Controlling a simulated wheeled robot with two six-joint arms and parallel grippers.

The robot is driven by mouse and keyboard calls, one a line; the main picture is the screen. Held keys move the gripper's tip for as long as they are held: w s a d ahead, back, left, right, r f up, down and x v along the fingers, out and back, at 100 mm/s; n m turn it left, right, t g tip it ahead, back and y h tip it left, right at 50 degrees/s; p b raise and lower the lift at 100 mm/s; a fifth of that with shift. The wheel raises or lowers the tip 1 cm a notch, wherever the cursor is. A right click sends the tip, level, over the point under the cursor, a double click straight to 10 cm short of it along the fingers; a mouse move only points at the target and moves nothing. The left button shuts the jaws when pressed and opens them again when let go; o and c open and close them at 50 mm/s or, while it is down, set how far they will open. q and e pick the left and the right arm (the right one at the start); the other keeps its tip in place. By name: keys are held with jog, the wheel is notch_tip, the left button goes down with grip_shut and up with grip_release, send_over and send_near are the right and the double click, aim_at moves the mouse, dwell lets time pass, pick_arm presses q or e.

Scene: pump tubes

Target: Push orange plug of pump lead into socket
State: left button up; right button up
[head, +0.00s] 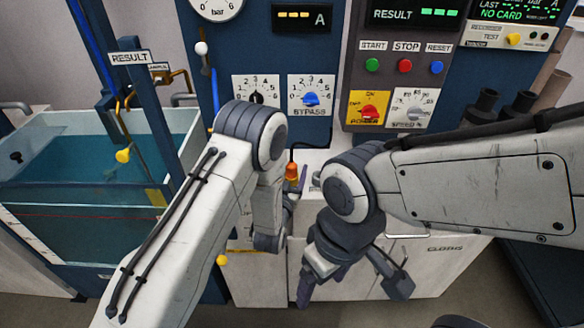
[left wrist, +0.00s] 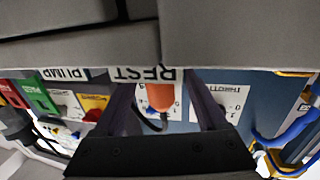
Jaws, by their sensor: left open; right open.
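The orange plug (head: 291,170) stands at the lower front of the blue panel in the head view, with a dark lead by it. In the left wrist view the plug (left wrist: 160,96) shows between the two dark fingers of my left gripper (left wrist: 163,88), beside an upside-down REST label (left wrist: 146,74). The fingers are spread, with gaps to the plug on both sides; their depth relative to it is unclear. In the head view my left wrist hides most of that gripper. A PUMP label (left wrist: 64,74) stands to the left; its socket opening is not visible. My right gripper (head: 350,278) is open and empty, lower right of the plug.
Behind are panels with a BYPASS dial (head: 311,98), a yellow power switch (head: 369,108) and coloured buttons (head: 404,66). Black cylinders (head: 486,104) stand at the right. A white cabinet (head: 452,262) is below.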

aim_at(293, 162)
pick_arm(q)
grip_shut()
jog(key=shift+w, duration=0.1)
jog(key=shift+r, duration=0.55)
jog(key=r, duration=0.3)
jog(key=shift+d+r+b, duration=0.2)
jog(key=shift+d+b, duration=0.05)
jog(key=shift+b, duration=0.1)
jog(key=s+d+r+b, duration=0.1)
jog(key=s+d+r, duration=0.5)
jog(key=d, duration=0.2)
jog(key=w+f+b, duration=0.1)
jog(key=w+b, duration=0.5)
jog(key=b, duration=0.6)
jog(key=shift+a, duration=0.25)
